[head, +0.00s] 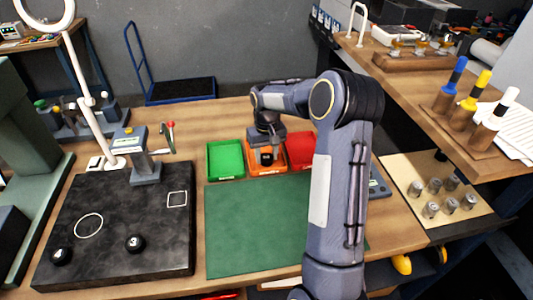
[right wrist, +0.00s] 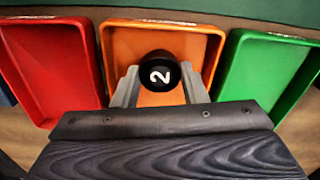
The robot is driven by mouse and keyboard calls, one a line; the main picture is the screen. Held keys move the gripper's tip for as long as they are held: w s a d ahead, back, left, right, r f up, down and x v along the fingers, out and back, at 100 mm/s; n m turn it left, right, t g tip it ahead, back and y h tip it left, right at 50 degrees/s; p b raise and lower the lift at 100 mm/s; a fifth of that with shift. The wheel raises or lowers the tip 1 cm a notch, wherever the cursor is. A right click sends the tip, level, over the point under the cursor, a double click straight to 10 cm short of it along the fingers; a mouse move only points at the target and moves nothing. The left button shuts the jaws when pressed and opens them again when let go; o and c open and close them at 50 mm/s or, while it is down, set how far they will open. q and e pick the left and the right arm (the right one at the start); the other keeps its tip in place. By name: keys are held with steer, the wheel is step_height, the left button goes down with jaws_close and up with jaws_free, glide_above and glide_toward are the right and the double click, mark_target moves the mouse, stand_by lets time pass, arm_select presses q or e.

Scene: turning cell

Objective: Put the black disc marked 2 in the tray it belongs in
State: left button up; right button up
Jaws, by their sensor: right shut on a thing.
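The black disc marked 2 (right wrist: 159,72) is between the fingers of my right gripper (right wrist: 159,88), which is shut on it. In the right wrist view the disc is over the orange tray (right wrist: 205,40); I cannot tell whether it touches the tray floor. In the head view my right gripper (head: 267,157) is at the orange tray (head: 265,172), and the disc shows there only as a dark spot. The green tray (head: 225,160) is to the left of the orange one and the red tray (head: 300,152) to its right, partly hidden by my arm. My left gripper is not in view.
Black discs marked 4 (head: 61,256) and 3 (head: 135,243) lie on a dark stone plate (head: 120,215) at the left. A green mat (head: 255,230) lies bare in front of the trays. A gauge stand (head: 145,165) stands at the plate's back edge.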

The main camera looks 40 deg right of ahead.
mark_target(266, 157)
steer(key=shift+f, duration=0.2)
steer(key=o, duration=1.2)
steer(key=shift+r, duration=0.1)
step_height(266, 157, up, 12)
steer(key=f, duration=0.1)
steer(key=s+a+r+t, duration=0.2)
steer(key=s+a+r, duration=0.3)
steer(key=s, duration=0.1)
steer(key=s+a+f+n+t+y, duration=0.1)
steer(key=s+a+f+y, duration=0.1)
steer(key=s+a, duration=0.6)
steer(key=s+a+f+n+t+y, duration=0.1)
steer(key=s+a+f+t, duration=0.1)
steer(key=s+a, duration=0.7)
steer(key=s+f, duration=0.1)
steer(key=s, duration=0.2)
steer(key=shift+f+t+y+b, duration=0.3)
steer(key=shift+f+y+b, duration=0.05)
steer(key=shift+f+y, duration=0.05)
